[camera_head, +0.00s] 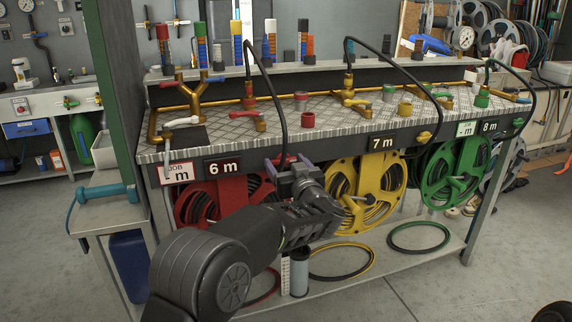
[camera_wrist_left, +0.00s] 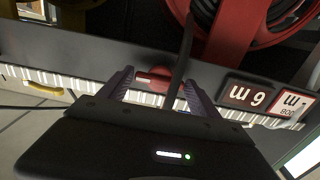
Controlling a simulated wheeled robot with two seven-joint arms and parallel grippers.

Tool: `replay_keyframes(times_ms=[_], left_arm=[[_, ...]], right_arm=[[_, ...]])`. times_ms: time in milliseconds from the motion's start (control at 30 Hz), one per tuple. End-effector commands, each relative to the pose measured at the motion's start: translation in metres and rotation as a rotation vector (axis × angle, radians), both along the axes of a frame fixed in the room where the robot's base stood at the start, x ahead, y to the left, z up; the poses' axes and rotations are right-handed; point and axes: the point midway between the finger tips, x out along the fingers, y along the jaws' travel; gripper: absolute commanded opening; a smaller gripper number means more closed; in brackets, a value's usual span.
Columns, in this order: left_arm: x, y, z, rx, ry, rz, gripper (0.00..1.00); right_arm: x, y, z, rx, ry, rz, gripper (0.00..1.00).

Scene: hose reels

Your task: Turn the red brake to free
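The red brake (camera_head: 284,160) is a small red handle on the bench's dark front rail, right of the "6 m" sign, above the red hose reel (camera_head: 215,198). In the left wrist view, which is turned upside down, the red brake (camera_wrist_left: 153,76) lies between the spread fingers. My left gripper (camera_head: 286,170) is open in front of it, its fingers partly covering it in the head view. A black hose (camera_wrist_left: 183,60) also runs down between the fingers, beside the brake. Whether a finger touches the brake, I cannot tell. My right gripper is not in view.
A yellow brake (camera_head: 424,137) sits right of the "7 m" sign (camera_head: 382,142). The yellow reel (camera_head: 374,190) and green reel (camera_head: 455,172) hang to the right. Brass pipes and valves stand on the bench top (camera_head: 225,131). A black hose (camera_head: 283,110) loops down near my gripper.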

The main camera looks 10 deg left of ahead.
Motion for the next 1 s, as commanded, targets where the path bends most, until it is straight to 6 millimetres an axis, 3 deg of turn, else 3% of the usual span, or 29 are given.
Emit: replay_keyframes(times_ms=[533,1000], left_arm=[[-0.0002,-0.0001,-0.0001,0.000,0.000,0.000,0.27],[-0.0002,-0.0001,-0.0008,-0.067,-0.040,0.000,0.27]], right_arm=[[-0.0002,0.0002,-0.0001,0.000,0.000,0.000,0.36],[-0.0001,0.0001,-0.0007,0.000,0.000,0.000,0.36]])
